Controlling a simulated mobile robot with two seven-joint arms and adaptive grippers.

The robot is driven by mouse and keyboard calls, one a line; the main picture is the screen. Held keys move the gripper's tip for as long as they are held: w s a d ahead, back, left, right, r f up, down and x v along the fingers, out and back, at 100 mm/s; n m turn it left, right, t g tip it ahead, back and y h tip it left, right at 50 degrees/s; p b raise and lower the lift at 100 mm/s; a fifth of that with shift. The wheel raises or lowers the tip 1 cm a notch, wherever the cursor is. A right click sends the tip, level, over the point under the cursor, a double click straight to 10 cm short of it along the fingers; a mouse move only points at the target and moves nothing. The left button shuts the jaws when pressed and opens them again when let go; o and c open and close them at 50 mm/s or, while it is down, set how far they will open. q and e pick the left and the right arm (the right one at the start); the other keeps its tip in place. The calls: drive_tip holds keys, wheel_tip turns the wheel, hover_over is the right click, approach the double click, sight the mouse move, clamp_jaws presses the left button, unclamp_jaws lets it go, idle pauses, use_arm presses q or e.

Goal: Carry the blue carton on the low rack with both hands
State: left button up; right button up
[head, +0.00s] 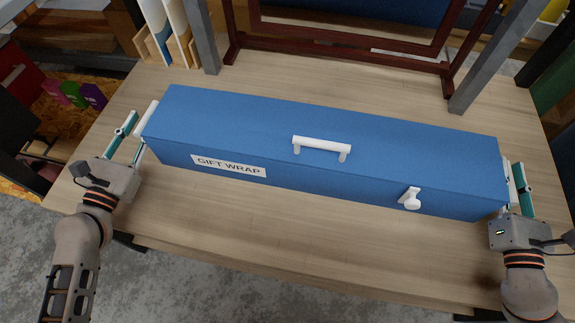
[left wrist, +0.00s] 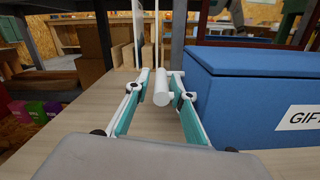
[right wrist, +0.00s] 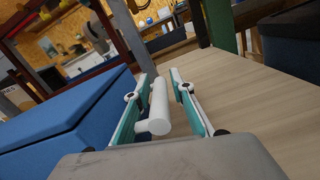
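The long blue carton (head: 330,150) lies on the plank bench (head: 300,245), with a "GIFT WRAP" label, a white top handle (head: 322,145) and a white knob (head: 411,199) on its front. A white bar handle sticks out at each end. My left gripper (head: 131,134) is at the left end, open, its fingers on either side of the left bar (left wrist: 162,97) with gaps. My right gripper (head: 517,187) is at the right end, open, its fingers around the right bar (right wrist: 158,105) with gaps. A dark red-brown wooden frame (head: 340,68), possibly the low rack, stands behind the carton.
Grey metal posts rise at the back left (head: 202,38) and back right (head: 497,55) of the bench. Upright boards (head: 165,30) stand at the back left. Bare bench top lies in front of the carton and between it and the frame.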

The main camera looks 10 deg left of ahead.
sight(515, 204)
use_arm(q)
drive_tip(key=shift+d+r, duration=0.1)
use_arm(e)
drive_tip(key=shift+a, duration=0.1)
idle(0.3)
use_arm(q)
drive_tip(key=shift+s, duration=0.15)
drive_tip(key=s, duration=0.7)
drive_tip(key=shift+a, duration=0.25)
drive_tip(key=shift+s, duration=0.1)
use_arm(e)
drive_tip(key=s, duration=1.2)
drive_tip(key=shift+a+f, duration=0.25)
drive_tip(key=shift+a, duration=0.1)
